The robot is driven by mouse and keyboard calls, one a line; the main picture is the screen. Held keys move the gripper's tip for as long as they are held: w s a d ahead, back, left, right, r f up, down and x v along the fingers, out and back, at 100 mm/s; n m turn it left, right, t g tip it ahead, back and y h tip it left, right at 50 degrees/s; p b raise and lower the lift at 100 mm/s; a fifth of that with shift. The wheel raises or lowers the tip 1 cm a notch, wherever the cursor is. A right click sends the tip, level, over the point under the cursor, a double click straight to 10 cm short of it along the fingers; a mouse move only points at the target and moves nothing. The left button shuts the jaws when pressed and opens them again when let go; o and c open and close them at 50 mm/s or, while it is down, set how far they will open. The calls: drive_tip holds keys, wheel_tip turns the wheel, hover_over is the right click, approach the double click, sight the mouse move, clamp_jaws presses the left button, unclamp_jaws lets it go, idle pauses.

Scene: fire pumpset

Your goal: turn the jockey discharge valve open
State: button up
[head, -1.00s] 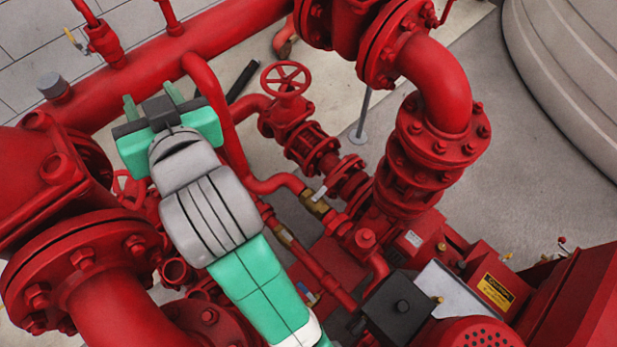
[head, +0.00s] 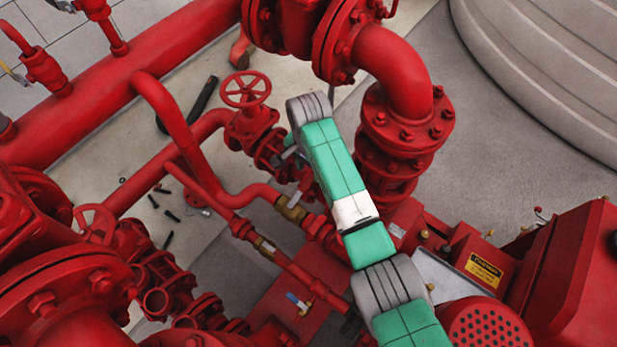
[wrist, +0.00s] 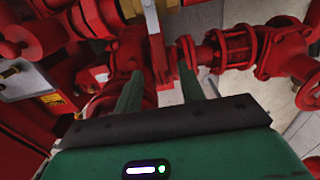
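A small brass-bodied valve (head: 292,208) with a lever handle (head: 304,184) sits on the thin red pipe in the middle of the head view; I take it as the jockey discharge valve. In the wrist view the brass body (wrist: 147,10) is at the top edge, and a flat reddish lever (wrist: 158,58) hangs down from it. My gripper (wrist: 160,70) is open, its two green fingers on either side of the lever, with gaps showing. Whether either finger touches it I cannot tell. In the head view my arm mostly hides the gripper.
A red handwheel valve (head: 246,92) stands just left of my arm. A thick red elbow pipe (head: 398,70) rises close on the right. Loose dark bolts (head: 172,215) lie on the floor at left.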

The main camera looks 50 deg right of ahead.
sight(308, 181)
wheel_tip(308, 181, down, 5)
drive_tip(key=shift+r+b, duration=0.15)
drive_tip(key=shift+b, duration=0.55)
drive_tip(key=shift+c, duration=0.2)
clamp_jaws()
